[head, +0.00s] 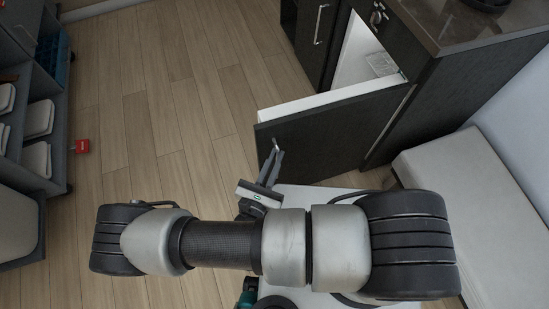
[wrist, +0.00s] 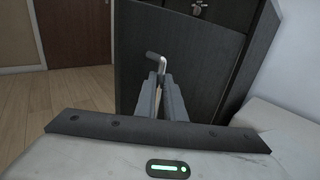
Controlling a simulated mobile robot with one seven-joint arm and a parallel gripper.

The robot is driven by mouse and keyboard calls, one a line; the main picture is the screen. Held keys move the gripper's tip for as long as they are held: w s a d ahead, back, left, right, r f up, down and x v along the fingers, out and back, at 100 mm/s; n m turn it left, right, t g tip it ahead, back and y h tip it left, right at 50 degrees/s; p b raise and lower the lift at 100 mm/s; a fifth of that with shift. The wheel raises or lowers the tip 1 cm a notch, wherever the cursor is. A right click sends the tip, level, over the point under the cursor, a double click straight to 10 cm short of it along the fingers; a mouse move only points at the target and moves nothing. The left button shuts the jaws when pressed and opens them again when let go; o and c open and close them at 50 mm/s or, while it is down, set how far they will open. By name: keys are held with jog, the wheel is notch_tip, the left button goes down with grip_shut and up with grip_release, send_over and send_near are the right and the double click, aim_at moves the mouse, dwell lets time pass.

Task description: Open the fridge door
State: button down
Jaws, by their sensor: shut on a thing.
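The fridge door (head: 335,133) is a dark panel with a white inner side, swung out from the dark cabinet. The white fridge interior (head: 355,55) shows behind it. My gripper (head: 277,155) is shut on the door's small metal handle (head: 275,142), near the door's free left edge. In the wrist view the bent handle (wrist: 154,59) sticks up between the fingertips of my gripper (wrist: 160,80), in front of the dark door (wrist: 131,65).
A grey shelf unit (head: 62,140) with folded towels stands at the left. A white padded bench (head: 455,180) is close on the right, beside the cabinet. The dark countertop (head: 450,25) is above the fridge.

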jog(key=c, duration=1.9)
grip_release()
jog(key=shift+w+d+h, duration=0.15)
jog(key=shift+d+h, duration=0.15)
jog(key=shift+d, duration=0.55)
jog(key=shift+o, duration=0.2)
jog(key=v, duration=1.7)
jog(key=shift+s+a, duration=0.2)
jog(key=shift+s, duration=0.05)
